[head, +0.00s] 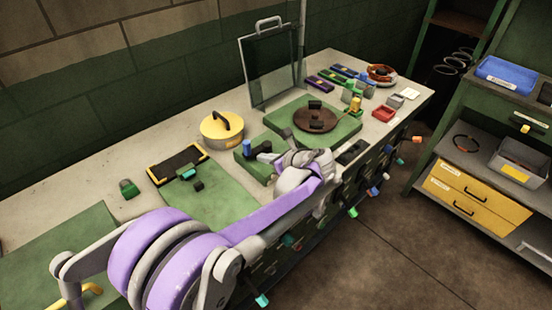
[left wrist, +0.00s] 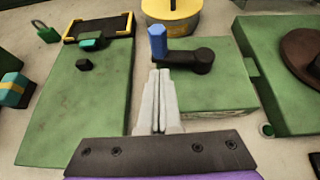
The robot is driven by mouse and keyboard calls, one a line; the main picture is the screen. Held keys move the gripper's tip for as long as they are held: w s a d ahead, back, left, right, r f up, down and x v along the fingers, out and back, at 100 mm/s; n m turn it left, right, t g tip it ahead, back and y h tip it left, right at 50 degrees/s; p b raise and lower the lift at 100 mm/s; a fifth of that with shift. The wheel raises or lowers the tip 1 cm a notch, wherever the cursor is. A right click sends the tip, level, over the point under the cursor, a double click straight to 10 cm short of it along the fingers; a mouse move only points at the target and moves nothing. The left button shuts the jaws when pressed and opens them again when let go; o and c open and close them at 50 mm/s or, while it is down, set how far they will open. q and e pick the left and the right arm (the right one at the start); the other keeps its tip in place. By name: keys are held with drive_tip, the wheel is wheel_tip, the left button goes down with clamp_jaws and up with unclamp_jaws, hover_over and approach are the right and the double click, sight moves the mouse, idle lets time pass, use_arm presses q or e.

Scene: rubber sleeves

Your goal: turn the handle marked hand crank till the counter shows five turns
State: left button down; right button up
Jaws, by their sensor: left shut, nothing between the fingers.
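The crank has an upright blue handle (left wrist: 157,42) on a black arm (left wrist: 190,56), above a green block (left wrist: 215,95). In the head view the blue handle (head: 248,147) stands on the bench, left of my left wrist. My left gripper (left wrist: 158,78) is shut and empty. In the left wrist view its fingertips appear just below the handle's foot, over the left edge of the block. I cannot tell whether they touch it. My left arm hides part of the block in the head view. I cannot make out a counter or readable marking. My right gripper is not in view.
A yellow round lid (head: 221,129) stands behind the crank, and a brown disc (head: 315,118) on a green base lies to its right. A clear panel (head: 272,72) stands at the back. A black tray with yellow corners (head: 178,166) lies left. Coloured pegs (head: 352,211) stick out from the bench front.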

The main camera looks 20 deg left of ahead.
sight(250, 151)
use_arm(q)
drive_tip(key=shift+w+a+p, duration=0.1)
drive_tip(key=shift+w+a, duration=0.15)
drive_tip(key=shift+a, duration=0.35)
drive_tip(key=shift+w+a+p, duration=0.1)
drive_tip(key=shift+w+a, duration=0.1)
drive_tip(key=shift+a, duration=0.45)
drive_tip(key=shift+w+a+p, duration=0.1)
drive_tip(key=shift+w+a, duration=0.15)
drive_tip(key=shift+a, duration=0.35)
